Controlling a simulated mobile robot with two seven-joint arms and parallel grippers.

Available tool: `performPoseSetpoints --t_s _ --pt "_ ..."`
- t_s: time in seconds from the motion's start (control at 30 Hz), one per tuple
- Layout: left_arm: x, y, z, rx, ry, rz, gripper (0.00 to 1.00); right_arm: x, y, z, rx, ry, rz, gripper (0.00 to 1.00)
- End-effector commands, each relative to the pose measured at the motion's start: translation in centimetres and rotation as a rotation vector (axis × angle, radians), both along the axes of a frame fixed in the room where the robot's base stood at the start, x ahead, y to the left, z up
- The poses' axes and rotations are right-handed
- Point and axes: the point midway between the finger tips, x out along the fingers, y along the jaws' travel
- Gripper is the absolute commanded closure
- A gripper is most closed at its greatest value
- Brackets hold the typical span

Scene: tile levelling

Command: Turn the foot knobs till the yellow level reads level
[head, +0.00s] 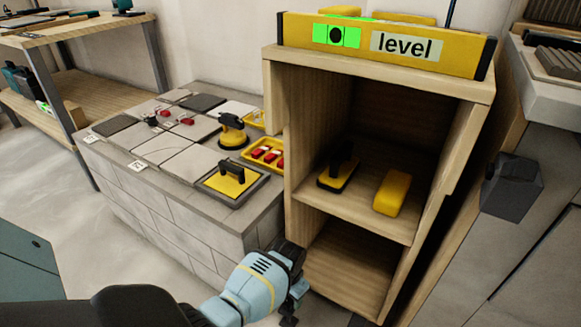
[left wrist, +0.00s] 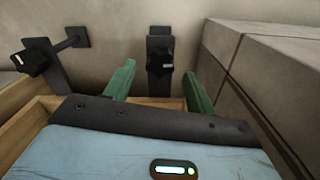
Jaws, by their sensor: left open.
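The yellow level (head: 386,60) lies on top of the wooden cabinet (head: 277,75), its label reading "level". Its dark bubble sits near the middle of the green vial, between the marks. My left gripper (head: 295,292) is low by the cabinet's front left; its fingers are unclear in the head view. The left wrist view shows its green fingers (left wrist: 158,72) open and apart. A black foot knob (left wrist: 160,61) on a dark bracket appears between them; contact is not visible. A second black knob (left wrist: 31,62) is at the left of that view. My right gripper is not in view.
A tiled block (head: 190,235) stands close left of the cabinet, with tiles, a suction cup (head: 232,130) and a yellow tray (head: 265,153) on it. A dark grey block (head: 512,186) is at the right. Grey masonry (left wrist: 270,75) edges the wrist view's right side.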

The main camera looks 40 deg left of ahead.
Motion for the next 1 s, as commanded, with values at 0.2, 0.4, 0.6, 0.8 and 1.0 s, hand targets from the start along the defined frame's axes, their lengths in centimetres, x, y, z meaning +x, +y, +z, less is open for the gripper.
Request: performPoseSetpoints --t_s 0.2,0.4,0.6,0.8,1.0 --pt "0.0 0.0 -2.8 0.0 0.001 -0.001 0.45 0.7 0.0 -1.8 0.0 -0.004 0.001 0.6" --pt "0.0 0.0 -3.1 0.0 -0.001 -0.001 0.45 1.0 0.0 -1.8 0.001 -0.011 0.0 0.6" --pt "0.0 0.0 -3.0 0.0 -0.001 0.0 0.54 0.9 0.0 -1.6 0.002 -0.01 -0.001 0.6" --pt "0.0 0.0 -3.0 0.0 -0.001 0.0 0.8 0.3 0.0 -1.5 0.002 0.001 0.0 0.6" --pt "0.0 0.0 -2.9 0.0 0.001 -0.022 0.89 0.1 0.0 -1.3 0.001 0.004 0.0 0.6"
